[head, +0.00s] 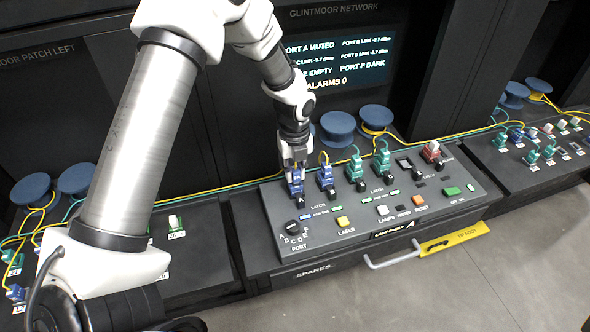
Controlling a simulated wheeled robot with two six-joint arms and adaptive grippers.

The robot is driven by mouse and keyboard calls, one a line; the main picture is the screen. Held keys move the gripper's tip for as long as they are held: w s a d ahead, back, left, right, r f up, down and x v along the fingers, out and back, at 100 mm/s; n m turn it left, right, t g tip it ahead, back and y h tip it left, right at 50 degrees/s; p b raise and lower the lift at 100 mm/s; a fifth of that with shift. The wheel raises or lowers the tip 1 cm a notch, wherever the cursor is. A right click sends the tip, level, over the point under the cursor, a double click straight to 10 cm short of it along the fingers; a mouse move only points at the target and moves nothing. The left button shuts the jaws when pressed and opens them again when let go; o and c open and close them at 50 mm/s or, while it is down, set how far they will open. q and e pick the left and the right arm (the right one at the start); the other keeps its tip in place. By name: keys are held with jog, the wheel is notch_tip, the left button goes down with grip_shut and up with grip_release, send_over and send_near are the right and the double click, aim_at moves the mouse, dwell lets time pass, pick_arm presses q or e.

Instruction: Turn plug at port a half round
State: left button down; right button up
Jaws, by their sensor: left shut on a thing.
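The blue plug at port A (295,188) stands upright at the left end of the row on the sloped console (350,215). My left gripper (294,166) comes down on it from above and is shut on its top; the fingertips are small and partly merge with the plug. A wall screen (340,62) behind reads "PORT A MUTED", with "ALARMS 0" below; my left arm covers part of its left side. My right gripper is out of view.
A second blue plug (326,178) stands close on the right, then green plugs (355,170) and a red one (432,150). A round knob (292,228) and a yellow button (343,222) are in front. Cables run behind, near blue spools (337,125).

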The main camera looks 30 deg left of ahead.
pick_arm(q)
jog(key=shift+s+r, duration=0.1)
dwell(0.5)
jog(key=shift+p, duration=0.4)
jog(key=shift+f+b, duration=0.35)
jog(key=shift+f, duration=0.35)
jog(key=shift+s, duration=0.1)
jog(key=c, duration=1.3)
grip_release()
jog(key=o, duration=0.3)
